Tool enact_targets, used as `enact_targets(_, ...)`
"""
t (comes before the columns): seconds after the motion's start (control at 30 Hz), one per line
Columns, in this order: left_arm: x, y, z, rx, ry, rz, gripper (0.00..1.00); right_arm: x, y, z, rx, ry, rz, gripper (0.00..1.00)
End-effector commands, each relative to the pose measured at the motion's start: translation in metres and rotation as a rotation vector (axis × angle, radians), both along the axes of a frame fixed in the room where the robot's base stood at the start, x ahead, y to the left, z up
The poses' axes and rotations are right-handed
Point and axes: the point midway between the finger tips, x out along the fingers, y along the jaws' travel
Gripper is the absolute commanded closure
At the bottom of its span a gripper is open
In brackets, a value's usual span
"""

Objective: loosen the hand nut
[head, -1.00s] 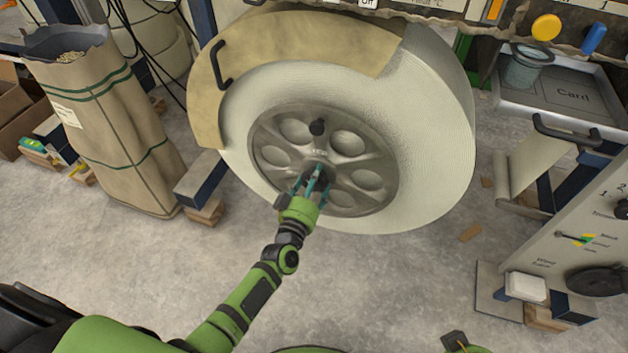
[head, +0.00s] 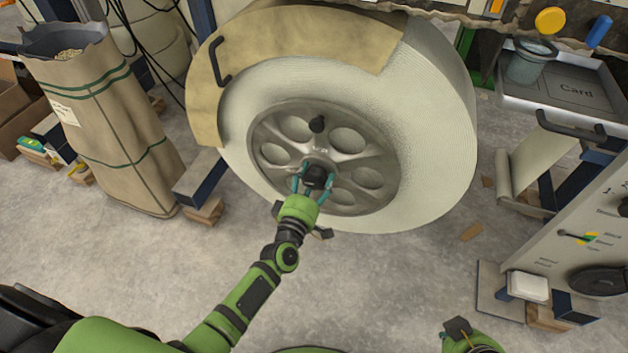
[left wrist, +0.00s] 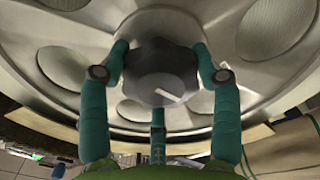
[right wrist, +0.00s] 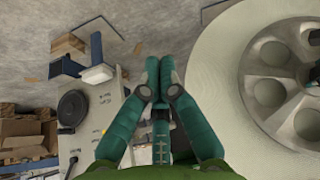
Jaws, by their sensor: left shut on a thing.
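The hand nut (head: 316,174) is a dark, lobed knob at the centre of the grey metal hub (head: 355,146) of the big white roll (head: 440,150). My left gripper (head: 314,181) is shut on it, with its teal fingers around the rim. In the left wrist view the nut (left wrist: 162,76) sits between the fingertips, and a pale line shows on its face. My right gripper (head: 458,330) is at the bottom edge of the head view, away from the roll. In the right wrist view its fingertips (right wrist: 159,72) are together with nothing visible between them.
A tan cover (head: 207,92) with a black handle wraps the roll's upper left. A paper sack (head: 110,130) stands at left, a control panel (head: 590,235) at right.

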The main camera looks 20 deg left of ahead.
Motion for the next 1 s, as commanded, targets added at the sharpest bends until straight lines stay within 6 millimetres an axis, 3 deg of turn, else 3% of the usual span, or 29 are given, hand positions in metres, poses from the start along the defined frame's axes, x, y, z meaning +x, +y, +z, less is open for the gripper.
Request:
enact_targets(0.4, 0.0, 0.0, -0.001, -0.277, 0.011, -0.001, 0.69, 0.04, 0.015, 0.021, 0.035, -0.217, 0.027, 1.0)
enact_targets(1.0, 0.0, -0.001, -0.001, -0.359, 0.014, -0.001, 0.69, 0.05, 0.02, 0.029, 0.049, -0.284, 0.036, 1.0)
